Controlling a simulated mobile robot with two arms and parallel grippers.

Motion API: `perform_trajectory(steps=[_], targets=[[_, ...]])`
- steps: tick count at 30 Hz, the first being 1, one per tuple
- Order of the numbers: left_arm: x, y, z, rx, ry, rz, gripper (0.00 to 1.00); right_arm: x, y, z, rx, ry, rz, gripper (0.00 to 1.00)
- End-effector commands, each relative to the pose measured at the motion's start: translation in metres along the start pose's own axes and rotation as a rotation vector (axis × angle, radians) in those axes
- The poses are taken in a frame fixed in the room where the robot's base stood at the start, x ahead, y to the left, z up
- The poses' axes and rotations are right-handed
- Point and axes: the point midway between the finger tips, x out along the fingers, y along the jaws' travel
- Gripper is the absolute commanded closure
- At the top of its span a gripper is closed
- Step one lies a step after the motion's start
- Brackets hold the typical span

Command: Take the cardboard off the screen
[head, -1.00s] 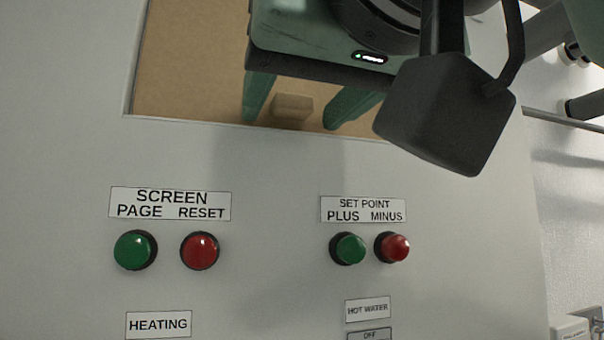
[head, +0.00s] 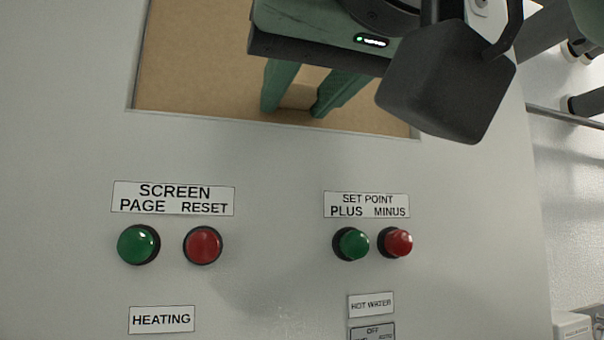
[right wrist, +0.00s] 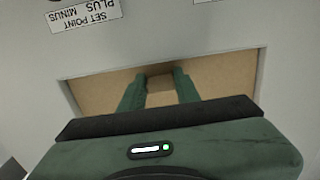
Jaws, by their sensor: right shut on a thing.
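The tan cardboard (head: 190,65) fills the recessed screen opening of the grey panel in the head view. A small block-like tab (head: 300,96) stands out from its face. My right gripper (head: 291,108) is shut on this tab, a green finger on each side of it. In the right wrist view the cardboard (right wrist: 220,77) shows around the fingers, and the tab (right wrist: 160,82) sits between them. The screen behind the cardboard is hidden. The cardboard's upper part is out of frame or behind my gripper. My left gripper is not in view.
Below the opening, the grey panel (head: 270,170) carries green and red buttons under the SCREEN label (head: 173,198) and the SET POINT label (head: 367,205). HEATING (head: 161,319) and HOT WATER labels (head: 371,305) sit lower. A white wall with pipes lies to the right.

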Motion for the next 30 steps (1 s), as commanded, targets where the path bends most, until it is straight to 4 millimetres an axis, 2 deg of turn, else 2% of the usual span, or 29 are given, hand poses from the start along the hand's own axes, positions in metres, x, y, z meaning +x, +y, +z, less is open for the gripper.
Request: perform_trajectory(steps=[30], targets=[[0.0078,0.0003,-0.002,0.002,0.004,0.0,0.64,-0.009,-0.0003,0.0,0.0,0.002,0.0,1.0]])
